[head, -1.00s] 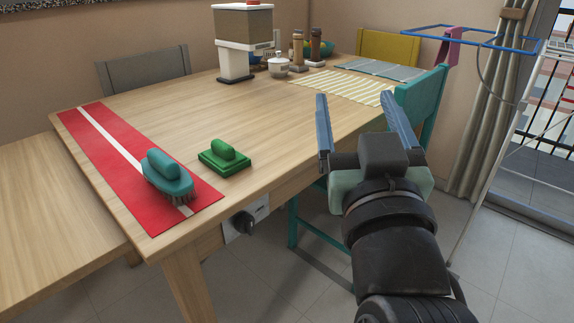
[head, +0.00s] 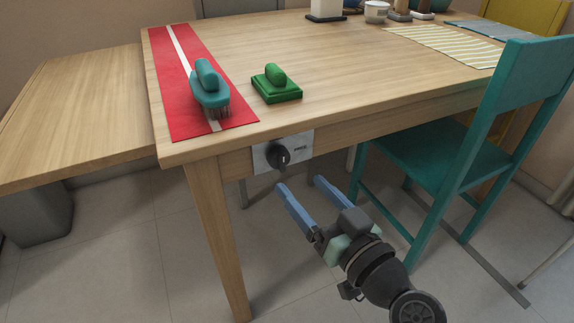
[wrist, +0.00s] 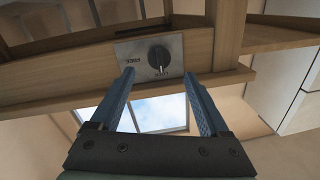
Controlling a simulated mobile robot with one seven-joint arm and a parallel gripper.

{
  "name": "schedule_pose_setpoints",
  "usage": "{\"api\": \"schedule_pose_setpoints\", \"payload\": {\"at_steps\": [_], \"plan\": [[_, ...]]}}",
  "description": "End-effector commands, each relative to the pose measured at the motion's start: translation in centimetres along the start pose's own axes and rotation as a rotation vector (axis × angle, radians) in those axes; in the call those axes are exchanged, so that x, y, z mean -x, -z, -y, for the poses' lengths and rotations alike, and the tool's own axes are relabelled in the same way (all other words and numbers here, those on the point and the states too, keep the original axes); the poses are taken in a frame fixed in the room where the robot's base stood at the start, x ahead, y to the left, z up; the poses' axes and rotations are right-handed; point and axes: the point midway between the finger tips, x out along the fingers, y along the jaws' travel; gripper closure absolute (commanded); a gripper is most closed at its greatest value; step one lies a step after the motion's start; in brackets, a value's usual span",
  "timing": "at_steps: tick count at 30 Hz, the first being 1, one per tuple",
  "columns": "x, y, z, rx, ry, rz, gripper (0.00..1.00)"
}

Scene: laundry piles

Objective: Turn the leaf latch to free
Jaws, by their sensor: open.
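The leaf latch is a round black knob (head: 278,154) on a light metal plate (head: 299,146), fixed to the wooden apron under the table's front edge. In the wrist view the knob (wrist: 158,57) sits ahead, between and beyond the fingertips, on its plate (wrist: 128,52). The plate bears small lettering, too small to read. My gripper (head: 298,183) is open and empty, its two blue fingers pointing up toward the latch from below and in front. It also shows in the wrist view (wrist: 158,75). The fingers appear apart from the knob.
A teal chair (head: 440,150) stands right of my gripper. A table leg (head: 217,240) is at left. A side leaf (head: 75,105) adjoins the table.

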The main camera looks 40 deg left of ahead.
Motion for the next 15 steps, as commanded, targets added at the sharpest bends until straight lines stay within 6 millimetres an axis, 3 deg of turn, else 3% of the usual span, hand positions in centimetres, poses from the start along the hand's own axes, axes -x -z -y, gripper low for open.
{"api": "schedule_pose_setpoints", "payload": {"at_steps": [6,15], "plan": [[-4.3,-0.2,0.0,0.003,0.002,0.0,0.21],[-6.6,0.0,0.0,0.001,-0.001,-0.001,0.21]]}}
